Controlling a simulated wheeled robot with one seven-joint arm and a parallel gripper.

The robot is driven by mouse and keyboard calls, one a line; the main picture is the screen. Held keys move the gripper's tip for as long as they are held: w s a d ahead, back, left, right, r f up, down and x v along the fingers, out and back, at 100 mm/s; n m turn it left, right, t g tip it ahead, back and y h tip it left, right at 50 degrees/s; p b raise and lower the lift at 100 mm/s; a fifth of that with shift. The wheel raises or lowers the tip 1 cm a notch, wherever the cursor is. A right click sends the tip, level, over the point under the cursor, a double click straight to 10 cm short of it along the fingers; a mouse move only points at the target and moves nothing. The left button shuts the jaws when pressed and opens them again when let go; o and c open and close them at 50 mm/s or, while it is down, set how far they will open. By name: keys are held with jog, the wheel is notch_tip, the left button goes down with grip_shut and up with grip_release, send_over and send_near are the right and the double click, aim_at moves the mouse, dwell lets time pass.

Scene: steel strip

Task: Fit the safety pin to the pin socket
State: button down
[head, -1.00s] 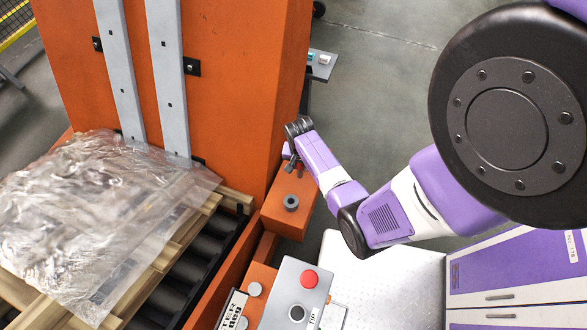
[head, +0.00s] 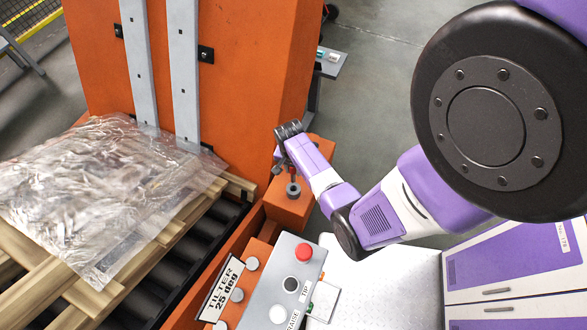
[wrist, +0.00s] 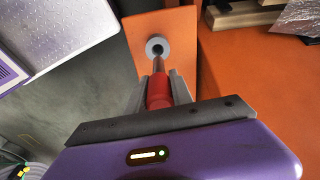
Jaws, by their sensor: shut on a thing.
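The safety pin has a red grip (wrist: 158,91) and a thin, metallic shaft. My gripper (wrist: 163,92) is shut on the red grip in the wrist view. The shaft points up the picture towards the pin socket (wrist: 160,47), a grey ring with a dark hole on an orange block. The shaft's end appears just below the hole; I cannot tell whether it touches. In the head view, the pin socket (head: 293,190) stands on the orange block, and my gripper (head: 280,166) is close to it at the upper left. The pin is not clearly visible there.
A control panel (head: 272,290) with a red button stands in front of the block. A film-wrapped load (head: 90,190) on wooden pallets (head: 100,295) lies on black rollers at left. The orange machine column (head: 240,70) rises behind.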

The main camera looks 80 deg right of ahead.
aim_at(293, 174)
jog(key=shift+f+b, duration=2.05)
jog(key=shift+f, duration=0.75)
jog(key=shift+f+b, duration=2.1)
jog(key=shift+f, duration=0.9)
jog(key=c, duration=1.1)
grip_release()
jog(key=shift+o, duration=0.2)
jog(key=shift+a+r+p, duration=0.25)
jog(key=shift+r+p, duration=0.15)
jog(key=shift+r, duration=1.55)
jog(key=shift+a+r+p, duration=0.2)
jog(key=shift+r+p, duration=0.2)
jog(key=shift+r, duration=1.55)
